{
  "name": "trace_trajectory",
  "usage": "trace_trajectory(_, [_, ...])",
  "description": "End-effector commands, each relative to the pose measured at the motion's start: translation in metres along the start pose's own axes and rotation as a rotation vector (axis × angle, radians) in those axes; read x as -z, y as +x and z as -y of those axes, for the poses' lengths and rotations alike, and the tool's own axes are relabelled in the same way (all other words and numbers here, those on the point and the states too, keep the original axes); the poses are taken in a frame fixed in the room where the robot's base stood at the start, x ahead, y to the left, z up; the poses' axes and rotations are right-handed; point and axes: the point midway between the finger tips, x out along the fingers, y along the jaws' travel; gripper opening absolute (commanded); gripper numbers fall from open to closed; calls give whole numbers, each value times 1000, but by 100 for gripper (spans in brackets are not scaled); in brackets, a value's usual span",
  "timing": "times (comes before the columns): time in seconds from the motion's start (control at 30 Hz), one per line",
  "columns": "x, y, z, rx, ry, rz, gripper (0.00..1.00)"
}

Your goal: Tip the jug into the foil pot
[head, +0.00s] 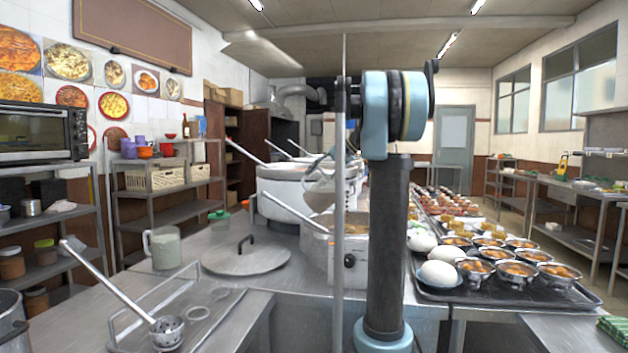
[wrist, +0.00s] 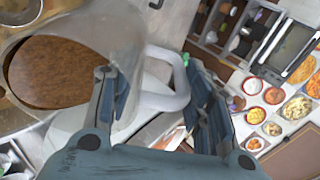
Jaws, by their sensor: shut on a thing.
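A clear jug (wrist: 100,35) with a pale, thick handle (wrist: 170,98) is in the wrist view. My gripper (wrist: 150,78) has its fingers on either side of the handle and is shut on it. In the head view the held jug (head: 319,194) is tilted above the nearest pot, partly hidden by my arm. That pot, seemingly the foil pot (head: 349,262), is metal and holds something brown. A brown surface (wrist: 50,72) shows through the jug in the wrist view; I cannot tell whether it is inside the jug or beyond.
Another jug (head: 164,249) with pale contents stands on the counter at left, beside a flat lid (head: 247,258). Larger stockpots (head: 283,190) stand behind. Bowls and eggs on a dark tray (head: 520,297) fill the right.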

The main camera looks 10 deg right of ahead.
Motion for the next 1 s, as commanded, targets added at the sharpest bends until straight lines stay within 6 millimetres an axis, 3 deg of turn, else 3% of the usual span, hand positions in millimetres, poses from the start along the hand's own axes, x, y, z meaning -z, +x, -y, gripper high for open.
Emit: trace_trajectory(1.0, [4,-20,-26,327,49,2,0])
